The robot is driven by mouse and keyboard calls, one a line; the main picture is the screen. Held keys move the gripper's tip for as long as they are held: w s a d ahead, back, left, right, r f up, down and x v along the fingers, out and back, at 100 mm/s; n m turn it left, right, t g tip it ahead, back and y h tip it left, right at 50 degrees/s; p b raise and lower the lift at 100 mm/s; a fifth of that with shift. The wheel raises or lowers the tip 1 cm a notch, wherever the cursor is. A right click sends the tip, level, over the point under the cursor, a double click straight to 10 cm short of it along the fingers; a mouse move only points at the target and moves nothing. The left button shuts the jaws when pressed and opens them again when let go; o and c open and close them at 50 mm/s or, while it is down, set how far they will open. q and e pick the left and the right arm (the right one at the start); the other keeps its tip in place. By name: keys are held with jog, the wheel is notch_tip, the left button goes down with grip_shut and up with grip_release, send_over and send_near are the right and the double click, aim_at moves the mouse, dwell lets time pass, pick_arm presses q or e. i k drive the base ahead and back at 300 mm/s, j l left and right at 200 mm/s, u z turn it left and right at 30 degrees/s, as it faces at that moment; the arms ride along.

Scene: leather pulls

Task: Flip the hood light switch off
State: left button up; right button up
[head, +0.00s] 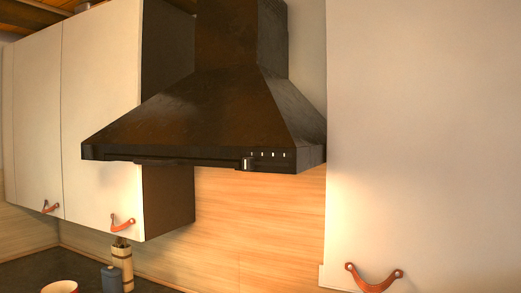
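A dark metal range hood (210,115) hangs on the wall in the middle of the head view. Its front rim carries a small light-coloured switch (246,164) right of centre. Several small white marks sit on the rim just right of the switch. The switch is too small to tell its position. Warm light falls on the wood backsplash (255,220) below the hood. Neither of my grippers shows in the head view.
White cabinets with leather pulls (122,223) hang left of the hood. A tall white panel (425,130) with a leather pull (374,278) stands on the right. A cup (60,287), a dark jar (111,278) and a wooden container (122,262) stand on the dark counter at lower left.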

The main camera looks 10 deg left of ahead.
aim_at(89, 154)
jog(key=u, duration=1.25)
